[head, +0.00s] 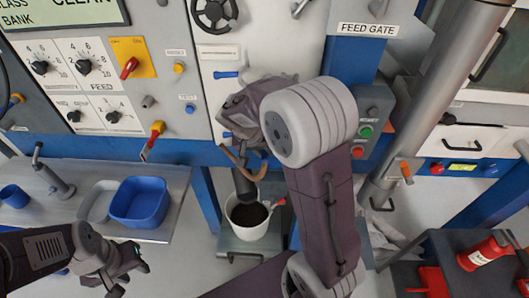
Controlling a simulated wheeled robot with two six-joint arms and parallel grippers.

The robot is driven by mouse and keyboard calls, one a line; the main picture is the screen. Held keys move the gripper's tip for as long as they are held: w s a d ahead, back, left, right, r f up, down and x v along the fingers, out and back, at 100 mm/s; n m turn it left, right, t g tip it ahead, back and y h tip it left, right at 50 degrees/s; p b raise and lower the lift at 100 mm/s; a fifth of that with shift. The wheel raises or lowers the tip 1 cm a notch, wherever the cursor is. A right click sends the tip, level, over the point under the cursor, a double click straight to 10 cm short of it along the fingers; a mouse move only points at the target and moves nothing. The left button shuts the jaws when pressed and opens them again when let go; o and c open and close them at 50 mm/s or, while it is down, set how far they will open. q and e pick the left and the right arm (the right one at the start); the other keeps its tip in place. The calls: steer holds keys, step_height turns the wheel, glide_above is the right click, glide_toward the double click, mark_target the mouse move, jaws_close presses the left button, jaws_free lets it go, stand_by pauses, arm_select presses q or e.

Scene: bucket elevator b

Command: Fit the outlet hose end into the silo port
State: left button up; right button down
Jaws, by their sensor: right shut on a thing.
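My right gripper (240,112) is up against the white cabinet front, left of my large pale wrist joint, which partly covers it. It is shut on the outlet hose end; the grip itself is largely hidden. A dark, tube-like piece (246,186) hangs below it over a white bucket (248,226), and a tan curved strip (234,158) shows beside it. I cannot make out the silo port. My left gripper (122,270) is low at the left, in front of the side table, away from the cabinet; its jaw gap is not clear.
A blue tub (139,202) and a blue cup (14,196) stand on the grey side table (62,205). A thick grey pipe (440,95) slants down at the right. Knobs and levers jut from the left panel.

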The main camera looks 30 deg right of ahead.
steer(key=c, duration=1.2)
jaws_free()
steer(key=shift+c, duration=0.2)
steer(key=v, duration=0.9)
